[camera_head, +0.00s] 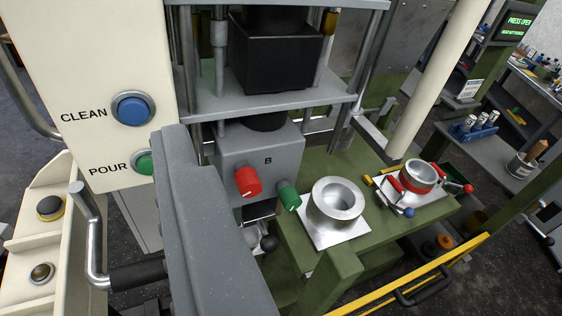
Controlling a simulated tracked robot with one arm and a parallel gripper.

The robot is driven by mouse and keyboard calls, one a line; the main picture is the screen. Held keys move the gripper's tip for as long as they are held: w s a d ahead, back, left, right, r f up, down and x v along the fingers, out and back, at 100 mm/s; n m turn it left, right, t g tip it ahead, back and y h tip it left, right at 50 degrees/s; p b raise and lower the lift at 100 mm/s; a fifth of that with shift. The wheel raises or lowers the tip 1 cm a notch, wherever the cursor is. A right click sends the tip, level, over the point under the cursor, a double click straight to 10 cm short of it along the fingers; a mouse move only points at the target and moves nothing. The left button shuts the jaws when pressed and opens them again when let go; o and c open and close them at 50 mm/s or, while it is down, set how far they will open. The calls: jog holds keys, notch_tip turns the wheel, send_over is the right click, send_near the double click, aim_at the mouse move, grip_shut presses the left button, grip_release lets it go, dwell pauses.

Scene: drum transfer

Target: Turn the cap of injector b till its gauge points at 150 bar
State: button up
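No gauge face or bar reading can be made out. A large grey body (205,230) in the foreground hides part of the space left of and below the block. My gripper's fingers do not show, and nothing visibly touches either cap.
A white panel (95,40) with a blue CLEAN button (133,108) and a green POUR button (145,163) stands left. A metal cup (335,205) sits on the green bench right of the caps. A red-banded pot (418,176) stands farther right, above a yellow rail (420,272).

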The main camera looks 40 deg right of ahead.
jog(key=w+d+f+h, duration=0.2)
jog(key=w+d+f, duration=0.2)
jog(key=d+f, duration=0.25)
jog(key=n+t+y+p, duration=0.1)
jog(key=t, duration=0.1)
send_near(252, 192)
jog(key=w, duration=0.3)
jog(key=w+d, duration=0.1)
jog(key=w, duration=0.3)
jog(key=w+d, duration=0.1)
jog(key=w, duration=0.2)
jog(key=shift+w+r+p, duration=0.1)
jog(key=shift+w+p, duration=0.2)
jog(key=shift+p, duration=0.05)
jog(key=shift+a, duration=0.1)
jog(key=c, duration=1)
